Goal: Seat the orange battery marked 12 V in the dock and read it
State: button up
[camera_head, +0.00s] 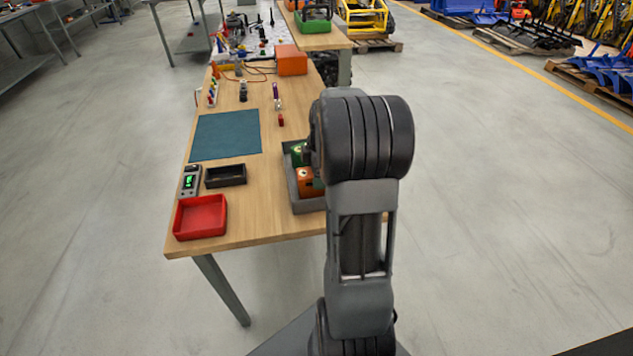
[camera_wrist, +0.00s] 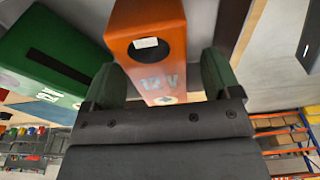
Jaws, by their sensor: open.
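The orange battery (camera_wrist: 150,22) marked 12 V lies ahead of my gripper in the wrist view, with a dark round recess and a small white label. My gripper (camera_wrist: 162,75) is open, its two fingers either side of the battery's near end; I cannot tell whether they touch it. In the head view the orange battery (camera_head: 308,183) sits in a grey bin (camera_head: 305,206), partly hidden by my arm. A black open-topped holder (camera_head: 225,184), possibly the dock, stands empty-looking on the table beside a meter (camera_head: 190,180) with a lit green display.
A green battery (camera_wrist: 40,60) stands close left of the orange one, also in the head view (camera_head: 297,153). A red tray (camera_head: 200,232) is at the table's front left corner. A teal mat (camera_head: 226,135) lies flat and bare behind the holder.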

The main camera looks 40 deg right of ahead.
jog(key=shift+w+a+f, duration=0.1)
jog(key=shift+a+f, duration=0.05)
jog(key=shift+f, duration=1.2)
grip_shut()
jog(key=shift+r, duration=0.15)
